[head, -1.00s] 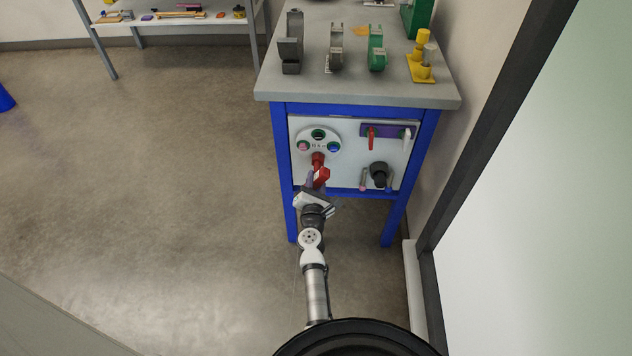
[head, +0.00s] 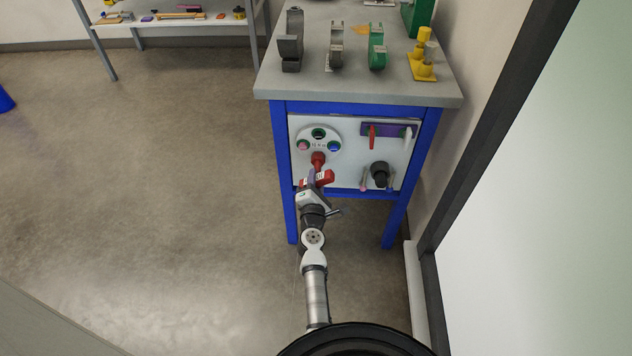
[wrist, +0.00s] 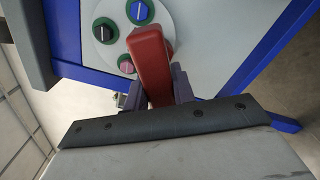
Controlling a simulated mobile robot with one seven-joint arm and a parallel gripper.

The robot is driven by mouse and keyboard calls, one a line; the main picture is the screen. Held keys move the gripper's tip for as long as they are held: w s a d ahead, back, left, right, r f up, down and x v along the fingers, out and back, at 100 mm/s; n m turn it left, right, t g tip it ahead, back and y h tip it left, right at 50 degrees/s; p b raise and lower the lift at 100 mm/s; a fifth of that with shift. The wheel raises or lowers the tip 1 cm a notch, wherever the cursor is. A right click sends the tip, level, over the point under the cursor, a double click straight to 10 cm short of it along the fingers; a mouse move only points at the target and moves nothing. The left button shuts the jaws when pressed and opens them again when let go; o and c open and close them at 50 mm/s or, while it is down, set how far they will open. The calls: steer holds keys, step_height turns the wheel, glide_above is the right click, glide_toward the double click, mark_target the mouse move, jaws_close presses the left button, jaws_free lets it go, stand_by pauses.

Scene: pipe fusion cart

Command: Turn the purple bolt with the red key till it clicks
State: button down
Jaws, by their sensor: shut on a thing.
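The red key (head: 325,178) has its head against the lowest position of the round white dial plate (head: 304,134) on the cart's front panel. Its handle lies nearly sideways. My gripper (head: 311,184) is shut on the handle. In the wrist view, the red key (wrist: 151,62) runs between the purple-grey fingers of my gripper (wrist: 157,92) up to the plate. I cannot make out the purple bolt; the key covers the lowest spot. How deep the key sits is hidden.
Pink (head: 303,146), green-black (head: 318,133) and blue (head: 334,146) round fittings sit close around on the plate. To the right are a purple bar (head: 388,130) with red and white handles and a black knob (head: 379,173). A blue cart leg (head: 284,175) stands left.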

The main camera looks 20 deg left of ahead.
steer(key=shift+m, duration=0.3)
steer(key=shift+m+b, duration=0.5)
steer(key=shift+m, duration=0.9)
steer(key=shift+m+b, duration=0.55)
steer(key=shift+m, duration=0.95)
steer(key=shift+r+m+b, duration=0.1)
steer(key=shift+m+b, duration=0.5)
steer(key=shift+m, duration=0.9)
